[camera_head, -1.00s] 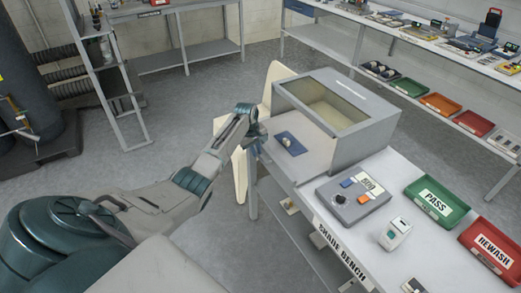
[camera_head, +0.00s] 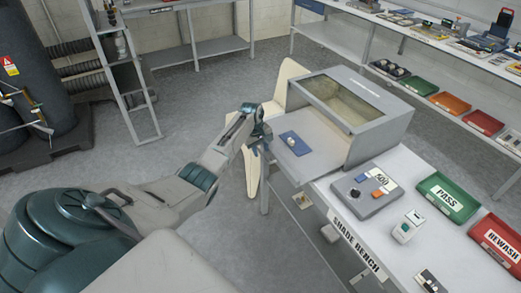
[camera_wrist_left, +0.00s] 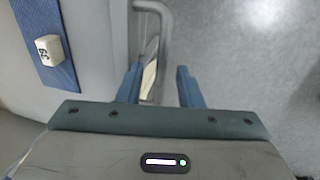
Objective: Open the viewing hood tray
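The grey viewing hood (camera_head: 372,132) with a sloped window stands on the shade bench. Its flat grey tray (camera_head: 322,158) sticks out of the front on the left, carrying a blue mat (camera_head: 289,137) with a small white piece marked 39 (camera_wrist_left: 49,49). My left gripper (camera_head: 262,143) is at the tray's outer edge. In the left wrist view, the two blue fingers (camera_wrist_left: 159,88) stand apart, with the grey bar handle (camera_wrist_left: 165,32) reaching down between them. Contact with the handle is hard to tell. My right gripper is not in view.
A control box (camera_head: 366,190), a small white device (camera_head: 408,227), a green PASS tray (camera_head: 447,197) and a red REWASH tray (camera_head: 499,237) sit on the bench right of the hood. A cream chair-like panel (camera_head: 289,78) stands behind my left gripper. Open floor lies left of the bench.

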